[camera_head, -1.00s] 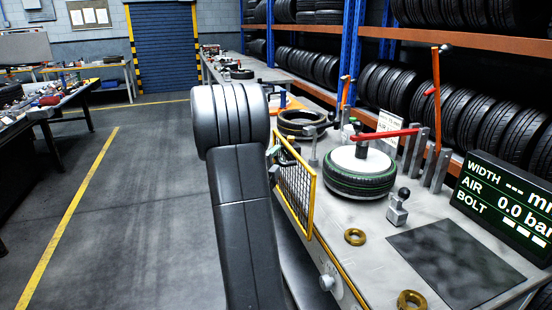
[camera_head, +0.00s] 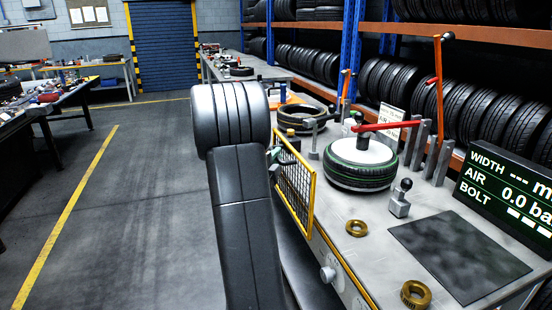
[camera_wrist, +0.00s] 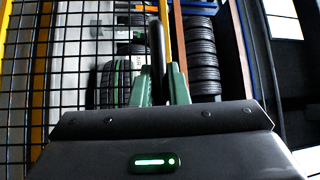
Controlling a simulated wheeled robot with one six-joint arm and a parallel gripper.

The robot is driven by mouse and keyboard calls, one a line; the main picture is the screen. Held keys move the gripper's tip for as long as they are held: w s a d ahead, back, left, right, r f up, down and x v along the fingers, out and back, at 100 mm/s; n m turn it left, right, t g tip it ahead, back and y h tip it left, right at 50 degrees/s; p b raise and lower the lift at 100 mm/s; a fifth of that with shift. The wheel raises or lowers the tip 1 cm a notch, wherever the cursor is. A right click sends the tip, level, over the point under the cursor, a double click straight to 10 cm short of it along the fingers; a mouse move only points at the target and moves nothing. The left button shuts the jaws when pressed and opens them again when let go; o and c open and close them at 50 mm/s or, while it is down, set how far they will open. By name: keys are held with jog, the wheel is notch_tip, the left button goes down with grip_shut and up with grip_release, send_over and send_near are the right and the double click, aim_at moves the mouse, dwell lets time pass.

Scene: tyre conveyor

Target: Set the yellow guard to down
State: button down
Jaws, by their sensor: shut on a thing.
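The yellow guard (camera_head: 297,190) is a yellow-framed black mesh panel, standing upright along the front edge of the bench in the head view. In the wrist view its mesh (camera_wrist: 80,45) fills the left side, with a yellow frame bar near the middle. My gripper (camera_wrist: 160,85) has two green fingers closed on a dark upright bar (camera_wrist: 157,45), which looks like the guard's handle. In the head view my own arm hides most of the gripper, which is just left of the guard's far upper end.
On the bench are a tyre (camera_head: 361,167) under a red lever (camera_head: 388,127), a black-knobbed lever (camera_head: 401,197), brass rings (camera_head: 357,228) and a dark mat (camera_head: 455,250). A display (camera_head: 508,190) stands at right. Open floor (camera_head: 140,220) lies left of my arm.

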notch_tip(320, 180, down, 19)
jog(key=b, duration=1.8)
jog(key=shift+r+b, duration=0.15)
jog(key=shift+b, duration=0.2)
jog(key=c, duration=1.4)
grip_release()
jog(key=shift+r, duration=0.1)
jog(key=v, duration=1.3)
jog(key=shift+s+a+p, duration=0.2)
jog(key=shift+s+p, duration=0.1)
jog(key=shift+p, duration=0.1)
jog(key=shift+w, duration=0.1)
jog(key=x, duration=1.3)
jog(key=shift+w+d, duration=0.2)
jog(key=shift+w, duration=0.05)
jog(key=shift+r, duration=0.1)
